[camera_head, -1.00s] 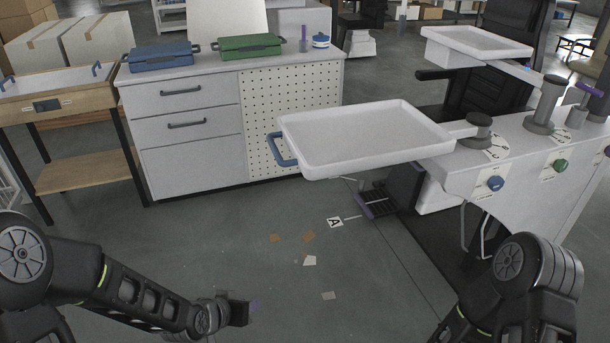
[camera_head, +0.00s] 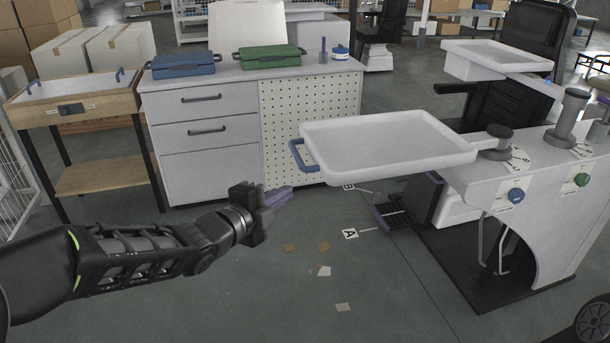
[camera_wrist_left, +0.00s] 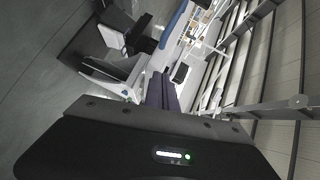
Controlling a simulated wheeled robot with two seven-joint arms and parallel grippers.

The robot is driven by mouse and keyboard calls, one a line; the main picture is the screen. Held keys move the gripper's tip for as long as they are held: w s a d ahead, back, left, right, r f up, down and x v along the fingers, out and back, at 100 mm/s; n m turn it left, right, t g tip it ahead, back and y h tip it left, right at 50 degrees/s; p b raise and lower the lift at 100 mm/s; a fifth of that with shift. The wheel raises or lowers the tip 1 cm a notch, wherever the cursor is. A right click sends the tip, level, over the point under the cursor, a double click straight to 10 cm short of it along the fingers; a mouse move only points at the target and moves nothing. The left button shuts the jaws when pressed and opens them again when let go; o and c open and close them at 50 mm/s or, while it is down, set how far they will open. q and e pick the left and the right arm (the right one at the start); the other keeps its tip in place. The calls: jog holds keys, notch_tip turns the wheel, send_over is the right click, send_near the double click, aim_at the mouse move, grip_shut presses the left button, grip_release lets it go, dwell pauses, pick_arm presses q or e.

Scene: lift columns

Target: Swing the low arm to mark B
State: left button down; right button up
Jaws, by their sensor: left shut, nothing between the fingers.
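The low arm carries a white tray (camera_head: 385,145) and pivots on a grey post (camera_head: 496,140) at the right bench. A blue handle (camera_head: 301,156) sticks out from the tray's left end. Mark B (camera_head: 349,187) is a small white tag on the floor, partly hidden under the tray's near edge. Mark A (camera_head: 350,233) lies on the floor nearer to me. My left gripper (camera_head: 280,195) is shut and empty, below and left of the blue handle and apart from it. Its purple fingers also show in the left wrist view (camera_wrist_left: 163,92). My right gripper is out of view.
A second, higher white tray (camera_head: 487,52) stands behind at the right. A grey cabinet (camera_head: 205,165) with a blue case (camera_head: 187,65) and a green case (camera_head: 270,57) stands behind my left gripper. A wooden table (camera_head: 100,177) is at the left. Open floor lies in front.

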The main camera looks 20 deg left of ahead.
pick_arm(q)
jog(key=shift+w, duration=0.1)
jog(key=x, duration=0.4)
jog(key=a+p+x, duration=0.1)
jog(key=x, duration=0.3)
jog(key=a+p+x, duration=0.1)
jog(key=x, duration=0.3)
jog(key=shift+w+f, duration=0.2)
jog(key=shift+w, duration=0.05)
jog(key=shift+w+a+f, duration=0.2)
jog(key=shift+w+a, duration=0.05)
jog(key=shift+w, duration=0.15)
